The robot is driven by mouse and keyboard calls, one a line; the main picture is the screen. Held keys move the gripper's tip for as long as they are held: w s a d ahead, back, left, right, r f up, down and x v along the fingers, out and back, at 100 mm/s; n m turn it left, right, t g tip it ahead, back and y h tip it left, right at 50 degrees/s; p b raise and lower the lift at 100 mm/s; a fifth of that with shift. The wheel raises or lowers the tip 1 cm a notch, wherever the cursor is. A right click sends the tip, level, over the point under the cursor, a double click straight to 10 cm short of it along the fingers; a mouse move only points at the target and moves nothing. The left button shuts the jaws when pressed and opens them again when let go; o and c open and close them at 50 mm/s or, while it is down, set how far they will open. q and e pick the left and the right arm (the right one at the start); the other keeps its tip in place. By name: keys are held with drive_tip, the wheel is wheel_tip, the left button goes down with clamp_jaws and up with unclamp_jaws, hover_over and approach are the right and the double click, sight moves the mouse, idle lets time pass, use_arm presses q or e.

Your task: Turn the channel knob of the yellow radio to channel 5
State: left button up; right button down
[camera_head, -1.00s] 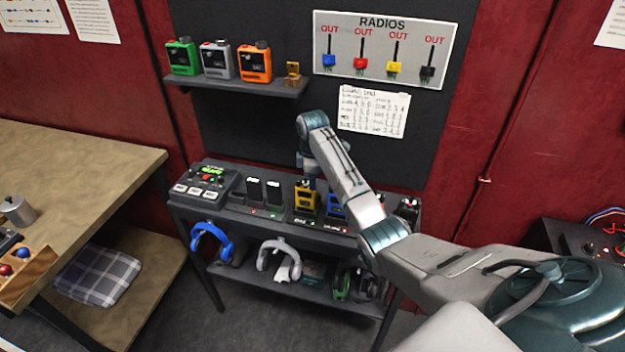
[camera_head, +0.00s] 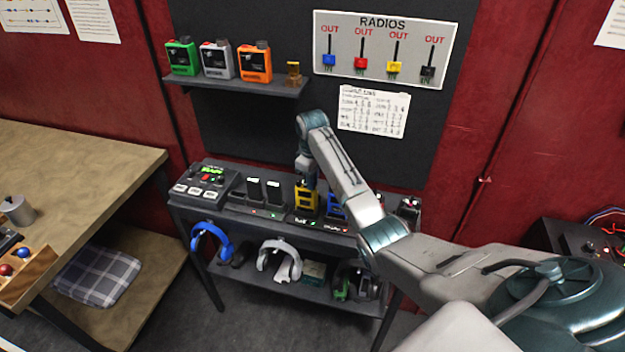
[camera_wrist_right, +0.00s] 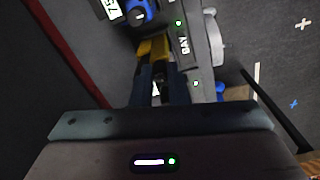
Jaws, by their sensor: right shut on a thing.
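The yellow radio (camera_head: 306,199) stands upright in a charger bay on the dark bench, beside the blue radio (camera_head: 337,207). My right gripper (camera_head: 305,181) reaches down onto the top of the yellow radio, and its arm partly covers the blue one. In the right wrist view the two dark fingers (camera_wrist_right: 160,86) are close together, with the yellow radio (camera_wrist_right: 156,48) at their tips. They are shut on what seems to be the knob on its top. The knob and its channel marking are hidden by the fingers. My left gripper is not in view.
A charger unit with a green display (camera_head: 211,170) stands at the bench's left, beside two dark radios or chargers. A shelf (camera_head: 240,88) above holds green, grey and orange radios. A RADIOS board (camera_head: 384,48) and a paper list (camera_head: 373,111) are on the wall.

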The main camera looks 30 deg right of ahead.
drive_tip(key=shift+m, duration=1.6)
